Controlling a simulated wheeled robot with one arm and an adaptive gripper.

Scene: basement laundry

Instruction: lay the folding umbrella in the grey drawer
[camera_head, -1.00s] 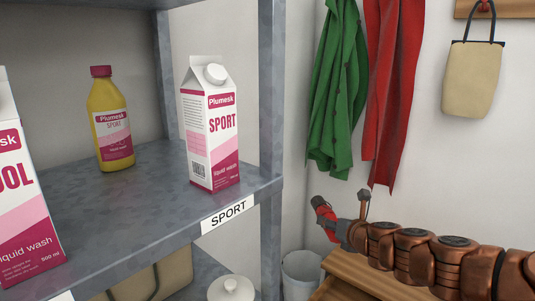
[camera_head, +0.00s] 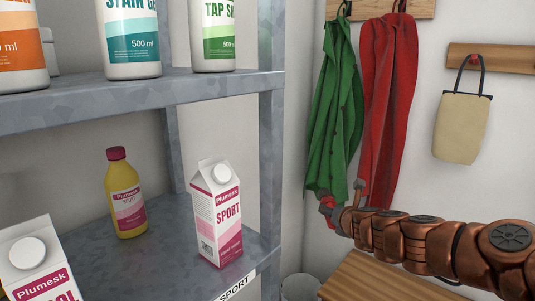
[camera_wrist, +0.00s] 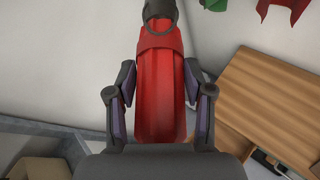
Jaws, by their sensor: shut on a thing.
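The folding umbrella (camera_wrist: 160,95) is red with a dark end and a ring at the top of the wrist view. My gripper (camera_wrist: 159,78) is shut on it, one finger on each side. In the head view my gripper (camera_head: 338,205) is small, in front of the hanging green and red cloths, above and beyond the wooden unit. Most of the umbrella is hidden there. No grey drawer can be made out for certain. An opening with dark and pale things (camera_wrist: 268,158) shows below the wooden top at the wrist view's lower right.
A metal shelf (camera_head: 180,95) with bottles and a sport carton (camera_head: 218,215) fills the left. A wooden top (camera_head: 375,280) lies below my arm. A green cloth (camera_head: 335,100), a red cloth (camera_head: 385,90) and a beige bag (camera_head: 461,128) hang on the wall.

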